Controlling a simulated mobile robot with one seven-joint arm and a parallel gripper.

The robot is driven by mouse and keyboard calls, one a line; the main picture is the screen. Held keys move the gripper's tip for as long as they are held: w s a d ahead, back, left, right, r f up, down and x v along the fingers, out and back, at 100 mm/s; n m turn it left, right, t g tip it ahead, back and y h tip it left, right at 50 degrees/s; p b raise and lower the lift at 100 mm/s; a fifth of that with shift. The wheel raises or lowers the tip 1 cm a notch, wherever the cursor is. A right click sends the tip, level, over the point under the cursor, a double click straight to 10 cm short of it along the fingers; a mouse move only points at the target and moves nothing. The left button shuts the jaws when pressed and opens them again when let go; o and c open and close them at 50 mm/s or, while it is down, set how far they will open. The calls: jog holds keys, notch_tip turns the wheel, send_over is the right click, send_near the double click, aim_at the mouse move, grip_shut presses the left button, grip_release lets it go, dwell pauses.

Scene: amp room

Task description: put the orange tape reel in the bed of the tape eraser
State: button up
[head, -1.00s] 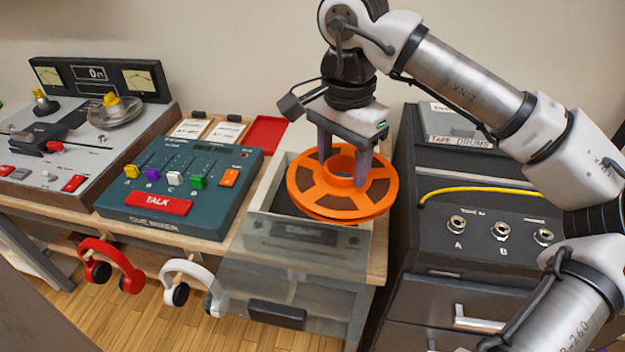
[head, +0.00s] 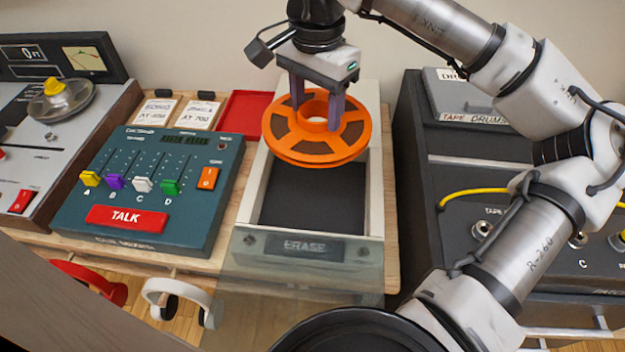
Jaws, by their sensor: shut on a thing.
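The orange tape reel (head: 347,142) is held level by its hub in my gripper (head: 317,116), which is shut on it. The reel hangs above the back part of the tape eraser (head: 372,215), a pale box with a dark recessed bed (head: 312,203). The front part of the bed shows bare; the back part is hidden behind the reel. The eraser's front bears an ERASE label (head: 303,247), and a clear lid (head: 285,282) hangs down in front of it. The reel looks apart from the bed, but the exact height is hard to tell.
A teal cue mixer (head: 140,190) stands left of the eraser, with a red tray (head: 252,115) behind. A dark patch cabinet (head: 420,150) with a yellow cable (head: 475,193) stands close on the right. Red headphones (head: 88,280) and white headphones (head: 180,292) hang at the front edge.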

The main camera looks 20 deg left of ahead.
notch_tip(320, 180, down, 18)
jog(key=shift+f+p, duration=0.25)
jog(key=shift+p, duration=0.65)
jog(key=shift+f, duration=0.2)
jog(key=o, duration=1.2)
notch_tip(320, 180, up, 12)
jog(key=shift+s+r+b, duration=0.1)
jog(key=shift+r+b, duration=0.15)
jog(key=shift+b, duration=0.35)
